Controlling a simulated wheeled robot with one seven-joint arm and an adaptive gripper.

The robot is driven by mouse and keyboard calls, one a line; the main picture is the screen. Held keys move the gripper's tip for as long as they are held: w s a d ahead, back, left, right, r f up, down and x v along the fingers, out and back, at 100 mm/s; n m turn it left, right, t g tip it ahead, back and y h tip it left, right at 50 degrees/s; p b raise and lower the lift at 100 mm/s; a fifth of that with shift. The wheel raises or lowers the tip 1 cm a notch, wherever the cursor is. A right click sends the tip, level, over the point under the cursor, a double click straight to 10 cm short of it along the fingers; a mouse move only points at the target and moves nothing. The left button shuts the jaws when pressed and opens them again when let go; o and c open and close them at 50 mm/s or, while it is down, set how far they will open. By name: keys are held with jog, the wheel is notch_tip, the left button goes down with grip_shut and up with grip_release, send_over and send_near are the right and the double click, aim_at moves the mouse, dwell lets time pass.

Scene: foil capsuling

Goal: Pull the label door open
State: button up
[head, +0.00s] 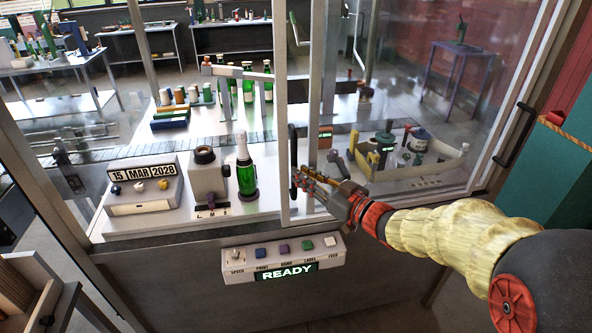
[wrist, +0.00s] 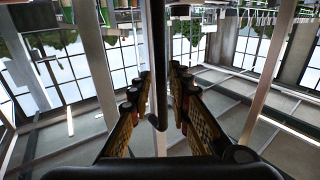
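The label door is probably the clear sliding pane (head: 400,110) in a pale metal frame on the front of the machine; no door is marked by name. A black upright bar handle (head: 293,148) sits on its left frame post. My gripper (head: 303,184) is at the lower part of this handle, reaching in from the right. In the wrist view, the dark handle (wrist: 157,110) hangs between the two fingers of my gripper (wrist: 160,100). The fingers are apart, with a gap visible on each side of the bar. The door's left post stands at mid-front.
Left of the post, the front shows a date block (head: 145,172), a grey device (head: 208,180) and a green bottle (head: 245,172). A button panel (head: 283,254) reading READY is below. Another black handle (head: 515,137) is at the right frame. Behind the pane lies a yellow-edged tray (head: 450,162).

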jog(key=v, duration=0.8)
jog(key=shift+s+d, duration=0.1)
jog(key=w+d+f+m+h, duration=0.4)
jog(key=d+f+h, duration=0.65)
jog(key=d, duration=0.35)
jog(key=s+d+f+m+g+h, duration=0.1)
jog(key=s+d+f+m+h, duration=0.15)
jog(key=s+d, duration=0.2)
jog(key=s+d+r+m+g+h, duration=0.1)
jog(key=s+d+g+h, duration=0.15)
jog(key=s, duration=0.55)
jog(key=s+d+m+g+h, duration=0.1)
jog(key=s+d+m+g, duration=0.15)
jog(key=s, duration=0.55)
jog(key=s+a+r+y, duration=0.1)
jog(key=s+a+r, duration=0.3)
jog(key=s, duration=0.2)
jog(key=s+a+r+y, duration=0.1)
jog(key=s+a+r, duration=0.2)
jog(key=s, duration=0.3)
jog(key=shift+s+a+r+y, duration=0.3)
jog(key=shift+a+r+y, duration=0.05)
jog(key=shift+r, duration=0.55)
